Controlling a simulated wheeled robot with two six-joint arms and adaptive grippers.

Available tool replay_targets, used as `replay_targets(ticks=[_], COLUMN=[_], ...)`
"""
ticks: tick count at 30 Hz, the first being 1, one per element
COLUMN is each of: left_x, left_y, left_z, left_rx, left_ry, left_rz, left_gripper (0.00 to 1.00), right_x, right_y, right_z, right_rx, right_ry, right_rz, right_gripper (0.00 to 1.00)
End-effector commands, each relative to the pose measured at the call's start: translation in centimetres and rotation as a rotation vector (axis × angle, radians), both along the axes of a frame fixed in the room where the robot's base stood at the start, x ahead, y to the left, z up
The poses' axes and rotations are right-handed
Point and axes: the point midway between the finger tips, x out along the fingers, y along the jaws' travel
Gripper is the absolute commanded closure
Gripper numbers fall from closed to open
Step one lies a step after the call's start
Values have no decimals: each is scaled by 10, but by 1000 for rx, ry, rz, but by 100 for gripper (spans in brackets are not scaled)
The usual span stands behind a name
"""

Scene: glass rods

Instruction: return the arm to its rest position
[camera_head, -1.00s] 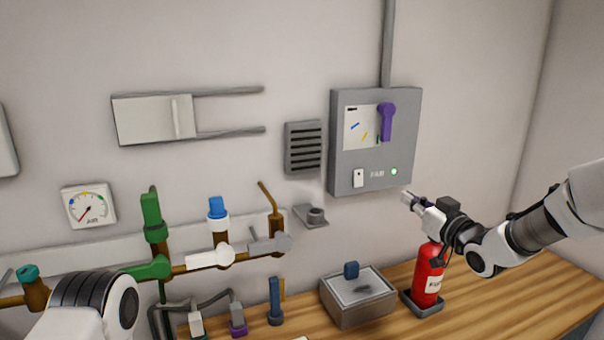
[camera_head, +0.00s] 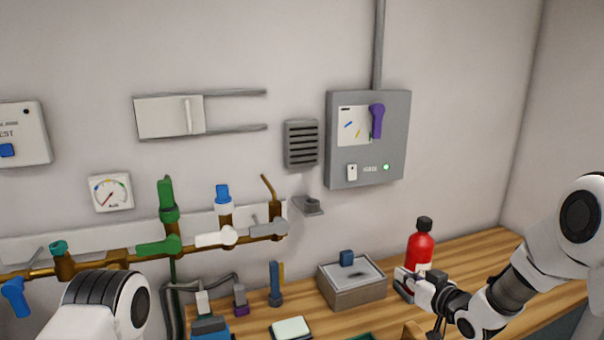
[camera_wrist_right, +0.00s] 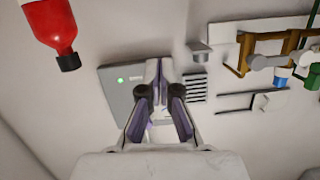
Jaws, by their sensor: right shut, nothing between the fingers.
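In the right wrist view the gripper (camera_wrist_right: 158,64) points toward the grey wall box, and the extinguisher (camera_wrist_right: 50,22) is at the upper left, apart from the fingers. My right arm (camera_head: 515,287) comes in from the right edge. A part of my left arm (camera_head: 100,300) shows at the lower left, and the left gripper is out of view.
The wooden bench (camera_head: 470,260) holds a grey lidded box (camera_head: 352,291) left of the extinguisher. The grey wall box (camera_head: 341,178) with a purple lever (camera_head: 377,120) hangs above. Brass pipes with several valves (camera_head: 110,262) run along the left wall. Bench space right of the extinguisher is clear.

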Motion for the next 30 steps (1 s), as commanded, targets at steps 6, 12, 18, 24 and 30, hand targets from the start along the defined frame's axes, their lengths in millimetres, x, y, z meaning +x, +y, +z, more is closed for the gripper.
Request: replay_targets(ticks=[6, 12, 18, 24, 30], left_x=[0, 0, 0, 0, 0], left_y=[0, 0, 0, 0, 0], left_z=[0, 0, 0, 0, 0], left_rx=[0, 0, 0, 0, 0], left_ry=[0, 0, 0, 0, 0], left_rz=[0, 0, 0, 0, 0], left_gripper=[100, 100, 100, 100, 100], right_x=[-72, -207, -367, -446, -447], right_y=[15, 19, 7, -13, -15], right_z=[-135, -260, -314, -302, -302], right_rx=[-4, -56, -170, -268, -288], right_ry=[302, 697, 1094, 1300, 1308], right_rz=[-31, -106, -202, -290, -278], right_gripper=[100, 100, 100, 100, 100])
